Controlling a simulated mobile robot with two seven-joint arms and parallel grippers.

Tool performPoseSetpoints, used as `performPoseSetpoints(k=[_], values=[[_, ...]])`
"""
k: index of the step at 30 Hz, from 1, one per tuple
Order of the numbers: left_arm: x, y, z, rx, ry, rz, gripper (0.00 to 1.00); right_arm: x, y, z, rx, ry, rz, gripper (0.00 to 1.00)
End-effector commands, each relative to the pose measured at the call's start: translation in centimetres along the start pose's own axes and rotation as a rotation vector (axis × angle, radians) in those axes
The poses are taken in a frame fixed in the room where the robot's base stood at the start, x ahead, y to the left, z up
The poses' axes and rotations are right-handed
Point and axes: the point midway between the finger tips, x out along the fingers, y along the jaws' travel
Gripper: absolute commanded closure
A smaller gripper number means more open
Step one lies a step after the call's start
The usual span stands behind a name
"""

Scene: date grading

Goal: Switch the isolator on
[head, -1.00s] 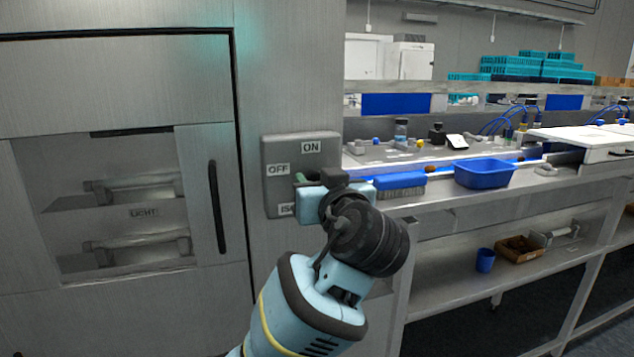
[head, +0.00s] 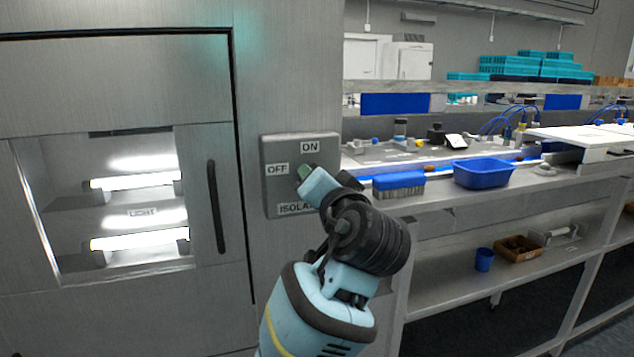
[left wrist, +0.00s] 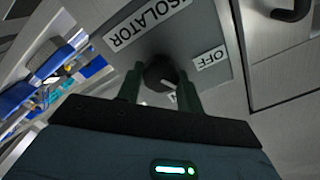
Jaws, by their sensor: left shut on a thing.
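The isolator (head: 272,200) is a grey box on the steel cabinet front, with ON, OFF and ISOLATOR labels. My left gripper (head: 305,174) is at the middle of its face, tilted. In the left wrist view the dark round knob (left wrist: 160,74) sits between the two dark green fingers of my left gripper (left wrist: 160,90), which are shut on it. A pale mark on the knob points toward the partly hidden label by the gripper, away from ISOLATOR. In the head view my gripper hides the knob. The two lamps (head: 140,243) behind the cabinet window are lit. My right gripper is out of view.
The cabinet door has a dark vertical handle (head: 216,207) left of the isolator. To the right, a steel bench holds a blue brush (head: 398,182) and a blue tray (head: 483,175). A blue cup (head: 484,260) stands on the lower shelf.

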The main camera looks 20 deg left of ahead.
Motion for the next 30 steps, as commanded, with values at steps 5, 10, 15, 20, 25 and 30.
performPoseSetpoints(k=[5, 10, 15, 20, 25, 30], values=[[-0.01, 0.14, 0.06, 0.161, -0.002, 0.001, 0.86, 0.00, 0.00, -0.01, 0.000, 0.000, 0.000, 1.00], [-0.01, 0.19, 0.06, 0.292, -0.001, 0.001, 0.86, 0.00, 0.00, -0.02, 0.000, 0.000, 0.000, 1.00], [-0.01, 0.22, 0.06, 0.393, -0.001, 0.001, 0.86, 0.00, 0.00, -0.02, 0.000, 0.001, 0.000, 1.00], [0.00, 0.24, 0.07, 0.455, -0.001, 0.001, 0.86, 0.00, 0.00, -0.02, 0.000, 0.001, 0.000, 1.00], [-0.01, 0.25, 0.08, 0.490, -0.001, 0.001, 0.86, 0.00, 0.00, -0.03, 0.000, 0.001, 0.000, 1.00], [-0.01, 0.26, 0.08, 0.501, -0.001, 0.001, 0.86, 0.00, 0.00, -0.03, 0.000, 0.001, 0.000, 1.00]])
